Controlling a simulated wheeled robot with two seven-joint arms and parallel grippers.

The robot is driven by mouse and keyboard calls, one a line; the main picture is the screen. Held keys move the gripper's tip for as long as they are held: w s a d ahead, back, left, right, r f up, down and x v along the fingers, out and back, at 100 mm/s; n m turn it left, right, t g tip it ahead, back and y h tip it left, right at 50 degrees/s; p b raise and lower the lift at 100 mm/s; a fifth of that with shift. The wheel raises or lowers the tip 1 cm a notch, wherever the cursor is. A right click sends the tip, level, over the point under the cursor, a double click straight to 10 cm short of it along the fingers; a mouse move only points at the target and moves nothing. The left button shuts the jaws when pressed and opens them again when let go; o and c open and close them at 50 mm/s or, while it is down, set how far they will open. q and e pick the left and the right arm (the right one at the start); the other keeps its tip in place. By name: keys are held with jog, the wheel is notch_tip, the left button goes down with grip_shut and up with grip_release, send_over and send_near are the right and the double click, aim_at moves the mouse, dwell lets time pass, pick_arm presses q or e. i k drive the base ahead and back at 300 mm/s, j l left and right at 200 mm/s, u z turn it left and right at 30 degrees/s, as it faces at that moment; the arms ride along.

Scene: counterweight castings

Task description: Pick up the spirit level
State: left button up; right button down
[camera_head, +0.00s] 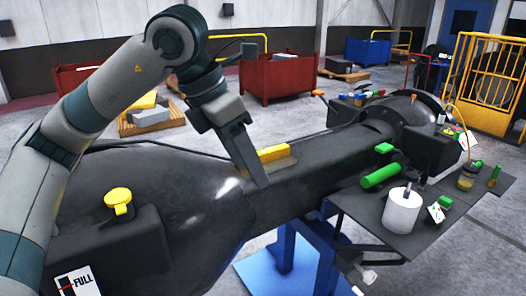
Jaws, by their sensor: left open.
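The spirit level appears to be the short yellow bar (274,153) lying on top of the long dark casting (320,155), near its middle. My left gripper (258,178) comes down from the upper left with its fingers close to the near left end of the bar. It is open and does not hold the bar. Its fingers overlap in this view, and I cannot tell whether they touch the bar or the casting. My right gripper is not in view.
A dark side tray (400,240) at the right holds a white canister (402,210), a green cylinder (380,175) and small items. A yellow-capped fitting (118,200) stands up at the left. A blue stand (290,265) is below the casting. Red bins (278,78) stand behind.

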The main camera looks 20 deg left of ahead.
aim_at(268, 155)
jog(key=i+j, duration=0.3)
jog(key=i, duration=0.2)
jog(key=i+j, duration=0.3)
jog(key=i, duration=0.2)
jog(key=i+j, duration=0.3)
jog(key=i, duration=0.2)
